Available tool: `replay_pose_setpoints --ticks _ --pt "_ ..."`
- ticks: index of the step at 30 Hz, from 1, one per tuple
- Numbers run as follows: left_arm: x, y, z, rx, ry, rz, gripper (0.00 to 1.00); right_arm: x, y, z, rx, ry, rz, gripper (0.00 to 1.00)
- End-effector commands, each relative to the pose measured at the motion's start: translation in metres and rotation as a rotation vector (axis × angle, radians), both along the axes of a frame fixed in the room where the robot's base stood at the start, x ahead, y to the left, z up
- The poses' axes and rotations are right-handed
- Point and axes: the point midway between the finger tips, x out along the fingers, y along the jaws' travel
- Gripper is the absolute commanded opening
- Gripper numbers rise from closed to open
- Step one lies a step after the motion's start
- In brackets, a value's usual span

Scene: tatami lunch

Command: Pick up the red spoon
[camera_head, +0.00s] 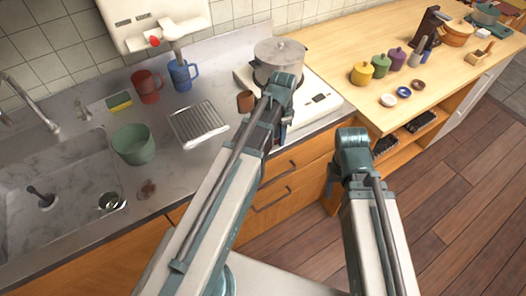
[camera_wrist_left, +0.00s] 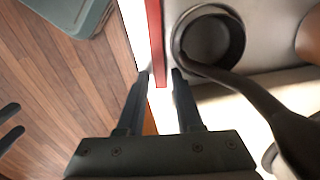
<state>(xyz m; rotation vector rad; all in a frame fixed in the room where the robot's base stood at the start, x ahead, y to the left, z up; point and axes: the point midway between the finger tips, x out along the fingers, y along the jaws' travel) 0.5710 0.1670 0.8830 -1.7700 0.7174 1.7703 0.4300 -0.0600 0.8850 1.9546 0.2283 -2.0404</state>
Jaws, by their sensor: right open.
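A narrow red strip, which looks like the red spoon's handle (camera_wrist_left: 156,40), runs down from the top of the left wrist view. Its lower end lies between the tips of my left gripper (camera_wrist_left: 160,73), with a gap visible on its right side. That gripper is open. In the head view my left arm reaches the counter's front edge below the pot and hides most of its fingers; I cannot make out the spoon there. My right gripper (camera_wrist_left: 12,123) shows as two dark, parted fingertips at the left edge of the wrist view; its arm hides it in the head view.
A metal pot (camera_head: 279,60) stands on the stove behind my left arm. A drying rack (camera_head: 199,123), a brown cup (camera_head: 245,101), red mug (camera_head: 146,86) and blue mug (camera_head: 182,74) are left of it. A dark ladle-like utensil (camera_wrist_left: 243,85) lies right of my left fingers.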

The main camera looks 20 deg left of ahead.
Motion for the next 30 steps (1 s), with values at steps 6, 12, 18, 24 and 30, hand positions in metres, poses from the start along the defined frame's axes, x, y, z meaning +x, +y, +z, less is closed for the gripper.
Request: replay_pose_setpoints --ticks 6,12,18,24,30 --pt "-0.0001 0.0001 -0.0005 0.0 0.0 0.0 0.35 0.0 0.0 -0.0005 0.0 0.0 0.0 0.56" --pt "-0.0001 0.0001 -0.0005 0.0 0.0 0.0 0.03 0.0 0.0 -0.0005 0.0 0.0 0.0 0.56" --pt "-0.0001 0.0001 -0.0005 0.0 0.0 0.0 0.0 0.0 0.0 -0.0005 0.0 0.0 0.0 0.56" --pt "-0.0001 0.0001 -0.0005 0.0 0.0 0.0 0.0 0.0 0.0 -0.0005 0.0 0.0 0.0 0.56" --pt "-0.0001 -0.0009 0.0039 0.0 0.0 0.0 0.0 0.0 0.0 0.0039 0.0 0.0 0.0 0.56"
